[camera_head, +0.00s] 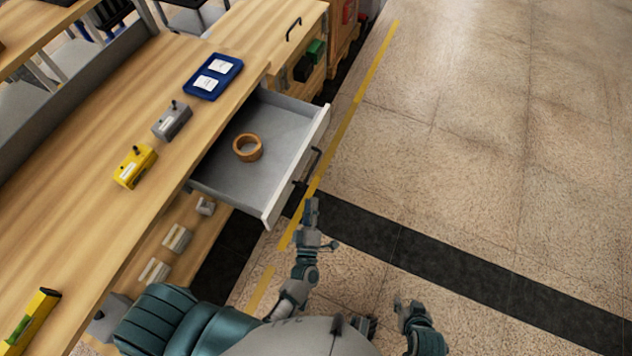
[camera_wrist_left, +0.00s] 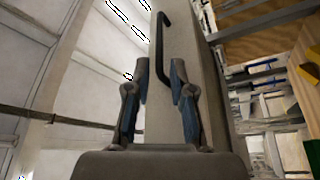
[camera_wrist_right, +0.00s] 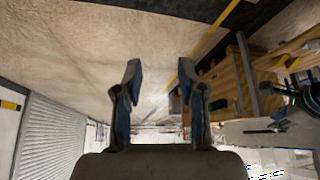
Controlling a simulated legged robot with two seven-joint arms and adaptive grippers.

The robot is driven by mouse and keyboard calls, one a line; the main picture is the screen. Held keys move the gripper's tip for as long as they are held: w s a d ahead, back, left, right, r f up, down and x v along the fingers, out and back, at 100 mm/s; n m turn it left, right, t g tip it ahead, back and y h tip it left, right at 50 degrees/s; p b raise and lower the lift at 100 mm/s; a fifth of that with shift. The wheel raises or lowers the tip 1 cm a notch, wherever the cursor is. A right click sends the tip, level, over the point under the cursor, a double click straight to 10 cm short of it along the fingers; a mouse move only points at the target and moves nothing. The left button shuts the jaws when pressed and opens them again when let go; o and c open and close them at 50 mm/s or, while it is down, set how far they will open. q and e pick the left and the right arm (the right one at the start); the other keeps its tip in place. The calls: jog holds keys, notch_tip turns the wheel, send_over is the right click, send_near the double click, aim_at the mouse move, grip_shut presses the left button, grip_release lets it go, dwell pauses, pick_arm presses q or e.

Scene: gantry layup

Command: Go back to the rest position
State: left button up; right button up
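My left gripper (camera_head: 312,212) is near the front of the open drawer (camera_head: 268,219), just below its handle in the head view. In the left wrist view my left gripper (camera_wrist_left: 161,95) has its two fingers apart with nothing between them, and the black drawer handle (camera_wrist_left: 160,45) shows beyond them. My right gripper (camera_head: 401,308) is low over the floor near my body. In the right wrist view my right gripper (camera_wrist_right: 160,90) has its fingers wide apart and empty. A brown tape roll (camera_head: 247,148) lies inside the drawer.
On the wooden workbench (camera_head: 90,215) are a blue tray with white cards (camera_head: 213,77), a grey box (camera_head: 172,121), a yellow box (camera_head: 135,167) and a yellow tool (camera_head: 35,316). The pulled-out drawer juts over the floor. The floor (camera_head: 500,130) to the right is clear.

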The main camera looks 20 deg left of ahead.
pick_arm(q)
jog(key=shift+a, duration=0.1)
pick_arm(e)
jog(key=shift+a, duration=0.2)
